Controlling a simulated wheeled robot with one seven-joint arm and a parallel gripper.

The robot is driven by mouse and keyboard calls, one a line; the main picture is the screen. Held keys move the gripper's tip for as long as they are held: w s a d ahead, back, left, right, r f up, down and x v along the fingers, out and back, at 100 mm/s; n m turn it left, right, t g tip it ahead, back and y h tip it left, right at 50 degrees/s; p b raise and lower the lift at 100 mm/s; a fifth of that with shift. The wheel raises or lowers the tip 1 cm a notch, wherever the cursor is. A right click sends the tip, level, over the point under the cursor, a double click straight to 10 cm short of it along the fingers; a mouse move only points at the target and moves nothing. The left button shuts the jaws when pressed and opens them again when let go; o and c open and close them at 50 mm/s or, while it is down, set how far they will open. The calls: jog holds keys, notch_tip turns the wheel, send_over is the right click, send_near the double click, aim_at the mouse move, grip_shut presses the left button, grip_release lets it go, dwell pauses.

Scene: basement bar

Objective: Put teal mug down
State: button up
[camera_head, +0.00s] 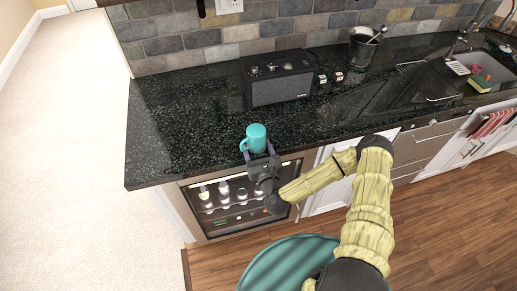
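The teal mug (257,138) is upright near the front edge of the black granite counter (185,125), its handle on its left side. My gripper (259,151) reaches in from the front, its two fingers spread apart at the near lower sides of the mug. I cannot tell whether the fingers press on the mug or stand slightly clear. The mug's base is partly hidden, so contact with the counter is unclear.
A black speaker (282,85) stands behind the mug, with small items (330,78) at its right. A dark bucket (363,47), a rack (428,82) and a sink (490,68) are further right. The counter left of the mug is clear. A glass-front cooler (228,205) is below.

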jog(key=shift+s+d+f, duration=0.1)
jog(key=shift+s+f, duration=0.05)
jog(key=shift+f, duration=0.6)
jog(key=shift+r+p, duration=0.8)
jog(key=shift+p, duration=0.05)
jog(key=b+v, duration=0.3)
jog(key=v, duration=0.8)
jog(key=shift+s+d+r, duration=0.2)
jog(key=shift+s, duration=0.05)
